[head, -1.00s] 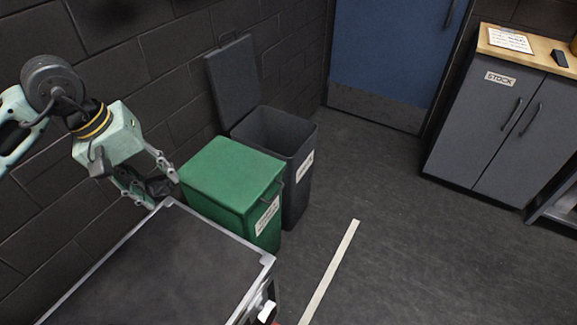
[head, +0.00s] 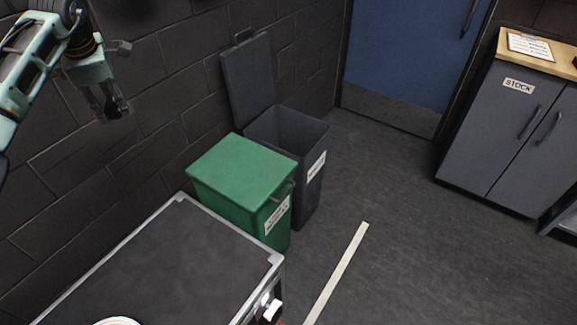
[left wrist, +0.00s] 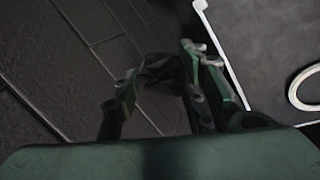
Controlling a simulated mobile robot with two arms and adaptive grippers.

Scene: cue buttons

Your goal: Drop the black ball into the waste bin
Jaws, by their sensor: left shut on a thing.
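My left gripper (head: 116,108) hangs in the upper left of the head view, in front of the dark wall and left of the bins. It is shut on the black ball, which shows as a dark, crumpled lump (left wrist: 163,72) between the fingers in the left wrist view. The ball is hard to make out against the wall in the head view. A dark grey bin (head: 312,190) stands open, its lid (head: 248,80) raised against the wall. A green bin (head: 230,170) with its lid shut stands in front of it. Both have white labels too small to read. My right gripper is not in view.
A dark-topped case or table with metal edges (head: 150,255) fills the lower left, with a white ring-shaped thing (head: 118,321) at its near edge. A grey STOCK cabinet (head: 500,135) and a blue door (head: 405,55) are beyond. The floor right of the bins is clear.

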